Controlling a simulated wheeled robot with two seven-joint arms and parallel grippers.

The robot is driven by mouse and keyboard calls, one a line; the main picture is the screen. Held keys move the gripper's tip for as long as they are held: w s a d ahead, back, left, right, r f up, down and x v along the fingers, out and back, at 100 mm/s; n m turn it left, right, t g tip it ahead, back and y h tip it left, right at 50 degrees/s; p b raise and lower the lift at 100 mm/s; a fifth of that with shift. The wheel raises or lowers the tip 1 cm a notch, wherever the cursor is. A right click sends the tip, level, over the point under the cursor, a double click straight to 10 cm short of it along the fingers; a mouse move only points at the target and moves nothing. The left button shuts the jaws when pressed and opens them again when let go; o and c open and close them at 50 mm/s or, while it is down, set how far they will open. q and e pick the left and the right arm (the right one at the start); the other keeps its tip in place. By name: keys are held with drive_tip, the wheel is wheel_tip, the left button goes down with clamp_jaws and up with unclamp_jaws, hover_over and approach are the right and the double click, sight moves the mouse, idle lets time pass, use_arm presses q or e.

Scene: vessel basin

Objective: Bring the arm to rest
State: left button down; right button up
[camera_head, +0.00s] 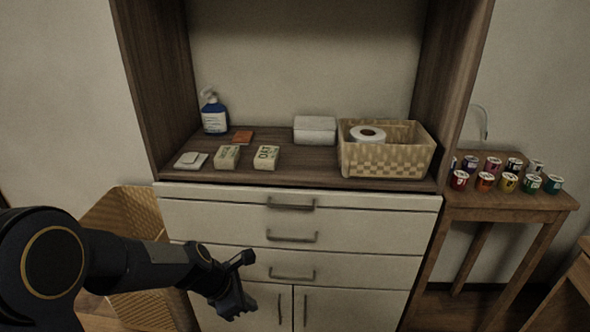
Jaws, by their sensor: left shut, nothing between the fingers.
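My left arm comes in from the lower left. My left gripper (243,279) is shut and empty, in front of the cabinet's white drawers (345,238). It hangs below the shelf, at the height of the lower drawer and the doors. I cannot tell whether it touches the cabinet front. My right gripper is not in view.
A wicker basket (125,215) stands behind my arm.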

use_arm(q)
drive_tip(key=s+a+r+m+t+h, duration=0.1)
drive_tip(key=s+a+r+m, duration=0.2)
drive_tip(key=s+r+m, duration=0.25)
drive_tip(key=s+a+r+m+t, duration=0.1)
drive_tip(key=s+a+r+m, duration=0.2)
drive_tip(key=s+r+m, duration=0.25)
drive_tip(key=s+a+r+m+t+y, duration=0.15)
drive_tip(key=s+a+m, duration=0.25)
drive_tip(key=s+m, duration=0.6)
wheel_tip(320, 180, up, 13)
drive_tip(key=s+p, duration=0.1)
drive_tip(key=p, duration=1.2)
drive_tip(key=shift+n+y, duration=0.4)
drive_tip(key=shift+y, duration=0.05)
